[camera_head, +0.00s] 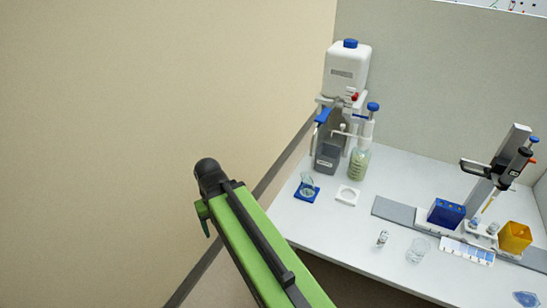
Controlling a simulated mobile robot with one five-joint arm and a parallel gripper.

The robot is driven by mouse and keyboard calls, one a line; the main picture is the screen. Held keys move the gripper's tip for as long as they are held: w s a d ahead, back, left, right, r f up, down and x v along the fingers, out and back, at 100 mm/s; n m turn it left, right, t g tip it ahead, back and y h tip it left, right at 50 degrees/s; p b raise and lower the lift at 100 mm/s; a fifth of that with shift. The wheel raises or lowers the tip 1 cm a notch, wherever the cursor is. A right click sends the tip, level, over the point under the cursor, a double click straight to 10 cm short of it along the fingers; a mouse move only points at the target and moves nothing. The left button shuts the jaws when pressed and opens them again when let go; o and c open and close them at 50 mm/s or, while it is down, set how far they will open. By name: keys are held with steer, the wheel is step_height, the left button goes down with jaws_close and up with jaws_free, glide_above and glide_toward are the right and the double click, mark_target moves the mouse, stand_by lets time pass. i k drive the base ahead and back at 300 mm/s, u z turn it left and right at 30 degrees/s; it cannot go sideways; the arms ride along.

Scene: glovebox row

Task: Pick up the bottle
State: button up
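Several vessels could be the bottle. A clear bottle (359,162) with pale greenish contents and a blue-topped dispenser stands upright on the white bench, near its back left. A white container (347,68) with a blue cap sits higher, behind it. A small clear vial (382,239) stands near the front edge of the bench. My green and black arm rises from the bottom centre toward the left, apart from all of these. I cannot make out my gripper's fingers in this view.
The white bench (310,228) has a beaker on a blue pad (307,188), a white square holder (347,196), and a clear beaker (417,250). At right stand a blue box (446,212), a yellow bin (514,237) and a pipetting stand (508,150). A beige wall (130,110) is at left.

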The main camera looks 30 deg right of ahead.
mark_target(307, 186)
steer(key=u, duration=1.55)
steer(key=i, duration=0.35)
steer(key=z, duration=0.6)
